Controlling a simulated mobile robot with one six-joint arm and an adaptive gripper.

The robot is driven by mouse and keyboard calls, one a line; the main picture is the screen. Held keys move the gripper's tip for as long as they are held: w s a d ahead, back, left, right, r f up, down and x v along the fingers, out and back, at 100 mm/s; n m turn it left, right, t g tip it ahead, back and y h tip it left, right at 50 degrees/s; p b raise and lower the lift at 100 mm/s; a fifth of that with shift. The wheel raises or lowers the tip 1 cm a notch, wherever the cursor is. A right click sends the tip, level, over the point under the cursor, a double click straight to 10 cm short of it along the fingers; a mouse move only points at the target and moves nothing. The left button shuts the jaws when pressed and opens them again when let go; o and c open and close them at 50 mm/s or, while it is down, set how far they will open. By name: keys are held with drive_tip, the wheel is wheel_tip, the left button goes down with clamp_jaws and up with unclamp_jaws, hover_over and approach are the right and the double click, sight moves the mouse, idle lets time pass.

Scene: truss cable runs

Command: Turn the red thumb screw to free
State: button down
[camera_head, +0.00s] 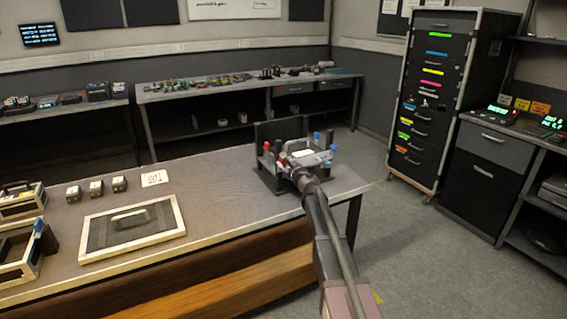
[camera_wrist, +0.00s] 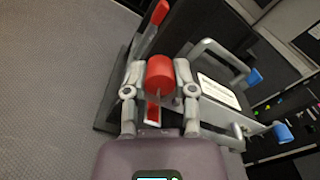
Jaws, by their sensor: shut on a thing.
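The red thumb screw (camera_wrist: 160,75) is a red cylinder between the two fingers of my gripper (camera_wrist: 160,80) in the wrist view. The fingers touch it on both sides, and my gripper is shut on it. The screw belongs to a dark fixture (camera_head: 270,180) at the right end of the workbench in the head view, where my gripper (camera_head: 292,166) reaches in from the front. A white label plate (camera_wrist: 217,91) and a grey bent handle (camera_wrist: 222,52) show on the fixture. The screw's turn angle cannot be told.
A red lever (camera_wrist: 152,27) and two blue-tipped parts, one blue tip (camera_wrist: 254,76) and another blue tip (camera_wrist: 283,132), stand close to my fingers. A framed panel (camera_head: 170,240), small blocks (camera_head: 96,188) and open trays lie farther left on the bench. The bench between is clear.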

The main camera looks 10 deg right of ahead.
drive_tip(key=n, duration=1.3)
drive_tip(key=shift+r, duration=0.1)
drive_tip(key=shift+n, duration=0.4)
drive_tip(key=shift+c, duration=2.2)
unclamp_jaws()
drive_tip(key=shift+w, duration=0.1)
drive_tip(key=v, duration=1.2)
